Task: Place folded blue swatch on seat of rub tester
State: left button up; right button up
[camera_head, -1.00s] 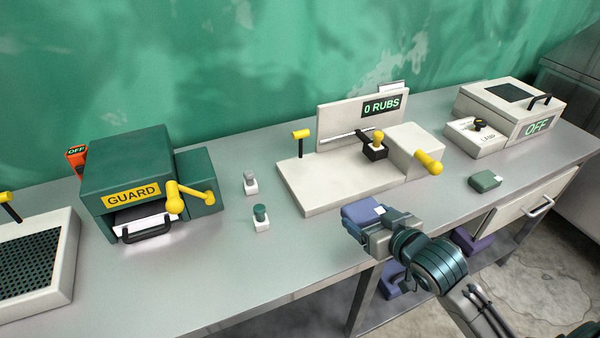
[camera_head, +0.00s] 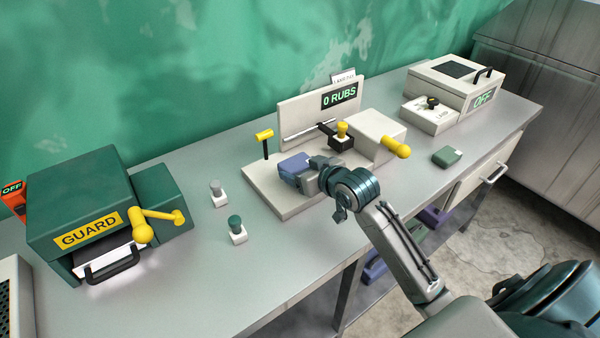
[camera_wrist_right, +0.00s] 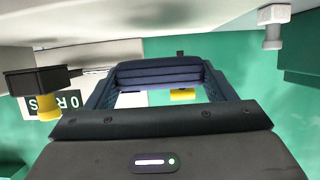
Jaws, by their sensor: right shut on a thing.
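The folded blue swatch (camera_head: 295,167) is in my right gripper (camera_head: 308,176), over the pale base of the rub tester (camera_head: 270,200). In the right wrist view the dark blue folded swatch (camera_wrist_right: 160,72) sits between the two fingers of the right gripper (camera_wrist_right: 160,85), which are shut on it. I cannot tell whether the swatch touches the base. The tester has an upright panel reading "0 RUBS", a yellow-topped lever at the left, a black arm with a yellow knob and a yellow handle at the right. My left gripper is not in view.
A green guarded machine (camera_head: 90,205) stands at the left. Two small stamps, one grey (camera_head: 218,193) and one green (camera_head: 236,230), stand between it and the tester. A green folded swatch (camera_head: 447,156) lies at the right, before a white box (camera_head: 455,85) reading "OFF".

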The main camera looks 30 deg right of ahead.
jog(key=shift+w+d+f, duration=0.1)
jog(key=shift+w+d, duration=0.05)
jog(key=shift+w, duration=0.65)
jog(key=shift+f+p, duration=0.45)
jog(key=shift+f, duration=1.3)
jog(key=shift+f, duration=0.15)
jog(key=o, duration=1)
jog(key=shift+c, duration=0.2)
jog(key=shift+s+r, duration=0.15)
jog(key=shift+r, duration=0.05)
jog(key=b+v, duration=0.1)
jog(key=v, duration=1)
jog(key=shift+s, duration=0.35)
